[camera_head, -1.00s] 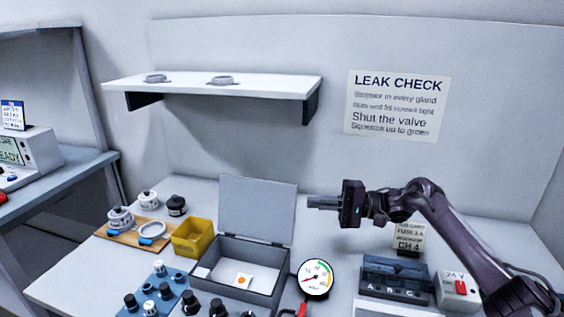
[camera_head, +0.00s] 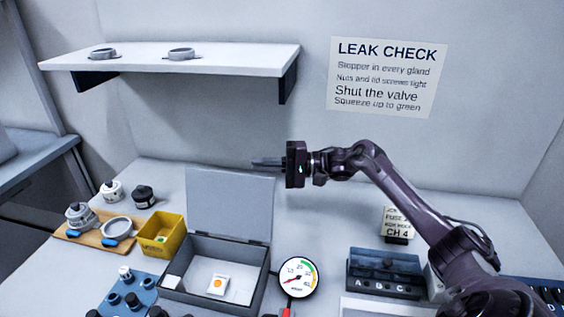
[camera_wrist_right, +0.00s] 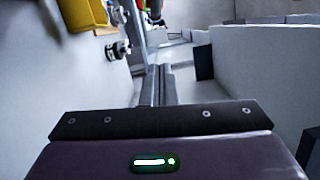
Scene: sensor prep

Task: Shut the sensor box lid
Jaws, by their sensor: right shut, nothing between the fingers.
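The grey sensor box (camera_head: 252,295) stands open on the table, with a white card bearing an orange dot (camera_head: 218,284) inside. Its lid (camera_head: 230,204) stands upright at the back edge of the box. My right gripper (camera_head: 256,163) is shut and empty. In the head view it is beside the lid's top right corner, slightly above it, its fingers pointing left. In the right wrist view its shut fingers (camera_wrist_right: 158,88) point away from the camera. My left gripper is not in view.
A yellow bin (camera_head: 160,246) stands left of the box, a round gauge (camera_head: 299,278) to its right. A shelf (camera_head: 215,60) hangs above; a dark lettered case (camera_head: 384,268) is at right.

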